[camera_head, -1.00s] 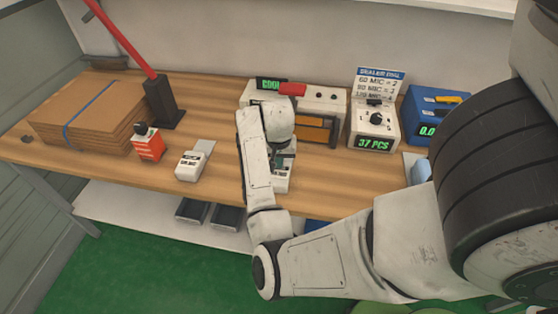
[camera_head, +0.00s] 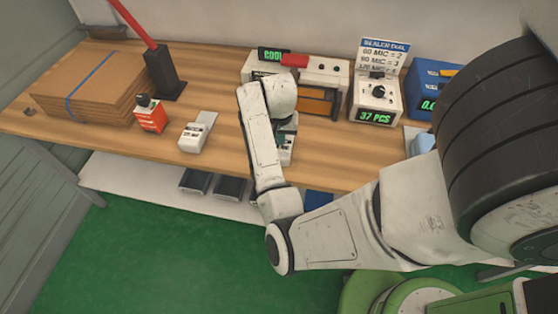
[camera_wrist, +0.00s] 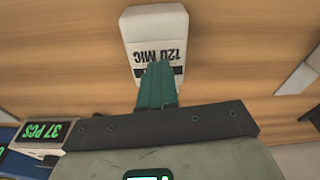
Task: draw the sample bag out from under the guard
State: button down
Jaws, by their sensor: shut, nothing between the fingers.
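A white sample bag labelled "120 MIC" (camera_wrist: 155,45) lies flat on the wooden bench in the wrist view. In the head view part of it (camera_head: 287,153) shows beside my forearm. An amber panel (camera_head: 318,101), probably the guard, is on the front of the white sealer (camera_head: 337,72) behind my arm. My arm hides part of the sealer, so whether the bag reaches under the guard cannot be seen.
An orange block (camera_head: 150,118), a black post (camera_head: 166,75) and stacked cardboard (camera_head: 90,80) are further left. A "37 PCS" device (camera_head: 376,100) and a blue device (camera_head: 430,85) stand right.

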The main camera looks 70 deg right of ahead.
jog(key=a+b, duration=0.1)
jog(key=a, duration=0.1)
jog(key=s+a+b, duration=0.1)
jog(key=a, duration=0.2)
jog(key=shift+s+a+f+b, duration=0.15)
jog(key=shift+s+a+b, duration=0.05)
jog(key=shift+a+b, duration=0.15)
jog(key=shift+s+a+r+b, duration=0.15)
jog(key=shift+a+b, duration=0.15)
jog(key=shift+a, duration=0.2)
jog(key=shift+s+a+r+b, duration=0.1)
jog(key=shift+a+b, duration=0.15)
jog(key=shift+a, duration=0.2)
jog(key=shift+s+a+b, duration=0.15)
jog(key=shift+a+b, duration=0.15)
jog(key=shift+a, duration=0.8)
jog(key=s+a+f+n, duration=0.2)
jog(key=a+f+n, duration=0.1)
jog(key=a+n, duration=0.4)
jog(key=s+a+f+n+y, duration=0.1)
jog(key=s+a+f+n, duration=0.1)
jog(key=a+n, duration=0.5)
jog(key=a+f, duration=0.1)
jog(key=a, duration=0.3)
jog(key=shift+s+n+t+y, duration=0.15)
jog(key=shift+n+t+y, duration=0.15)
jog(key=shift+n, duration=0.1)
